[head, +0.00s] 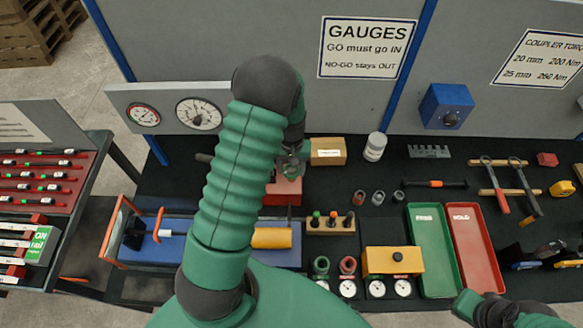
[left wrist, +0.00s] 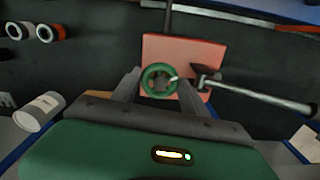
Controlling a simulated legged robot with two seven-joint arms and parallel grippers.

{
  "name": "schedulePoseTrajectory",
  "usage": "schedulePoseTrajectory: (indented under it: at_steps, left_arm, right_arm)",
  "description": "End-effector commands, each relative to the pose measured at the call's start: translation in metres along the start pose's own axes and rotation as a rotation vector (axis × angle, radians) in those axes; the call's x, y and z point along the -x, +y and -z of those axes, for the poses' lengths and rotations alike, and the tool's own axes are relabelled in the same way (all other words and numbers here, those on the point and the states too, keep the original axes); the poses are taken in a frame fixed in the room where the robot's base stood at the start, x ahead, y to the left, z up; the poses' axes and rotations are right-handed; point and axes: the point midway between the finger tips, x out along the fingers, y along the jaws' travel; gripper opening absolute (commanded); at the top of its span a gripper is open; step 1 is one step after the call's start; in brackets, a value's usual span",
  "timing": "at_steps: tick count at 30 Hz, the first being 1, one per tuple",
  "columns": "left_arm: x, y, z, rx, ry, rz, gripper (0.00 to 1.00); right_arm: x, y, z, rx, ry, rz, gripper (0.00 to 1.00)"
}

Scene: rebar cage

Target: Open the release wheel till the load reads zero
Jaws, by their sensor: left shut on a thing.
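The release wheel (left wrist: 158,80) is a green ring with a pale mark, over the red pump block (left wrist: 185,48) in the left wrist view. My left gripper (left wrist: 158,92) is shut on the wheel, one finger on each side. In the head view my left gripper (head: 291,165) hangs above the red block (head: 284,190), and I cannot make out the wheel there. A large white dial (head: 198,113) and a smaller red-marked dial (head: 143,114) sit on a grey panel; their readings are too small to tell.
A metal lever (left wrist: 262,98) runs right from the block in the left wrist view. Near the block stand a cardboard box (head: 328,151), a white jar (head: 375,147) and a wooden tool holder (head: 331,224). Green (head: 413,207) and red (head: 461,210) trays lie to the right.

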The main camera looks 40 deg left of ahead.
Motion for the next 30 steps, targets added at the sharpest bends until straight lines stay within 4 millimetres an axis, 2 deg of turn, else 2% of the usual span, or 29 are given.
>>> schedulePoseTrajectory:
  at_steps: [1, 30]
  left_arm:
    - [0.004, 0.0, 0.006, 0.042, 0.016, -0.001, 0.11]
    - [0.004, 0.003, 0.006, 0.92, 0.013, -0.008, 0.11]
  right_arm:
    - [0.001, 0.0, 0.0, 0.0, 0.0, 0.0, 0.0]
    - [0.014, 0.0, 0.003, 0.0, 0.0, 0.0, 0.0]
